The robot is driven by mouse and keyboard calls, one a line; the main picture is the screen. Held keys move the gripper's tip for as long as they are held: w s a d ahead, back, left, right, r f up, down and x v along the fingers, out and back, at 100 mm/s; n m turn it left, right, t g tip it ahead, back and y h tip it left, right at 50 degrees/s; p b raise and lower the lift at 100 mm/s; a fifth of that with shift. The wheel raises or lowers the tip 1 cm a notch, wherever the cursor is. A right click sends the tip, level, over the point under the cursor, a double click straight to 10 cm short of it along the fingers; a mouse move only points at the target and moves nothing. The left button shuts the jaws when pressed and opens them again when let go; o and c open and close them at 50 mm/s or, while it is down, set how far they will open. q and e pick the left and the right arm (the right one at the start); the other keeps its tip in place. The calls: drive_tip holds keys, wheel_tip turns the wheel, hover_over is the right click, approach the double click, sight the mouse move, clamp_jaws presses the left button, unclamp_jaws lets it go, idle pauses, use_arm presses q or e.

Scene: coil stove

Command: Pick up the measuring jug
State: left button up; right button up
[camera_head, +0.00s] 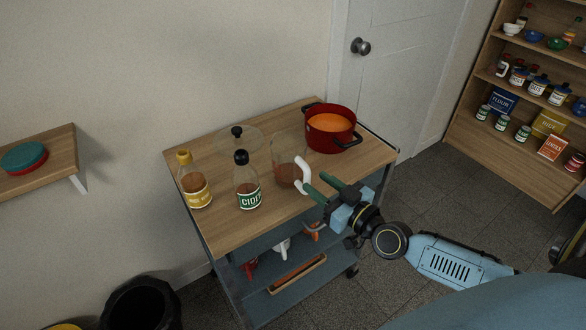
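The measuring jug (285,174) is clear, with some brownish content low in it and a white handle at its right side. It stands upright on the wooden top of the cart (240,238), in front of the red pot. My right gripper (315,184) comes in from the right, just right of the jug's handle. Its two greenish fingers are spread apart with nothing seen between them. I cannot tell whether a fingertip touches the handle. My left gripper is not in view.
A red pot (341,138) with orange content stands behind the jug. A cider bottle (247,187), a yellow-capped bottle (195,187) and a clear lid (238,142) stand left of it. A stocked shelf (480,140) is at right, a black bin (140,305) at lower left.

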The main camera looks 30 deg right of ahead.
sight(310, 178)
drive_tip(key=x, duration=0.4)
drive_tip(key=shift+w+a, duration=0.2)
drive_tip(key=shift+r, duration=0.1)
clamp_jaws()
